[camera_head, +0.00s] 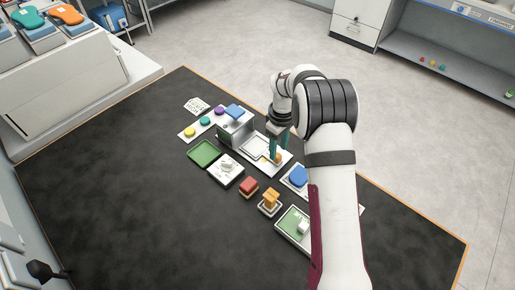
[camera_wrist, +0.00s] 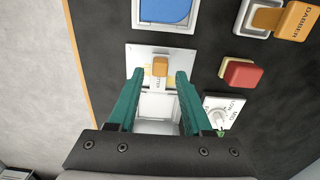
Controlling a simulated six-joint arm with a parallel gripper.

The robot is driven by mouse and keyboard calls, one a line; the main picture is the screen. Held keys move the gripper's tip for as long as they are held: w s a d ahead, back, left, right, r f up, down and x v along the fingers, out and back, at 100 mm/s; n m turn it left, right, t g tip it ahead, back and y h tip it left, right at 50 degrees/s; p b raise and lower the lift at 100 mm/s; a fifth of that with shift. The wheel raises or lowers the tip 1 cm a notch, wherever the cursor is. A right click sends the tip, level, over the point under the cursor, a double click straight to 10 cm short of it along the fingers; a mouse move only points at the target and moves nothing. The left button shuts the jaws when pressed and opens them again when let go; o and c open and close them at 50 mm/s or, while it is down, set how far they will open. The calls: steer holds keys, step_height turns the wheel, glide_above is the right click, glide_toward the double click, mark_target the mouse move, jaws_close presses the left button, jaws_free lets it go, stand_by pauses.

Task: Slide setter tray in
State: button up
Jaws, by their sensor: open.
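The setter tray (camera_head: 253,146) is a pale, flat tray on a white base plate, outside the front of a small grey box-shaped machine (camera_head: 236,127). An orange block-like handle (camera_wrist: 160,66) is at the tray's outer end. My gripper (camera_head: 279,158) points down over this end. In the wrist view my gripper's teal fingers (camera_wrist: 159,75) are spread on both sides of the handle with gaps; they do not hold it. In the head view the fingers partly hide the handle. I cannot tell the exact height of the fingertips.
A white dial panel (camera_head: 226,169), a red block (camera_head: 249,186) and an orange dabber (camera_head: 270,197) lie near the tray. A blue pad (camera_head: 298,177) is close on the right. A green tray (camera_head: 204,152) is on the left. The mat's left part is clear.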

mark_target(278, 155)
steer(key=shift+f, duration=2.25)
steer(key=shift+r, duration=0.1)
steer(key=shift+c, duration=0.3)
jaws_close()
steer(key=shift+w+a, duration=3.1)
steer(key=shift+w, duration=0.05)
steer(key=shift+o, duration=0.3)
jaws_free()
steer(key=shift+r, duration=0.1)
steer(key=shift+r, duration=3.45)
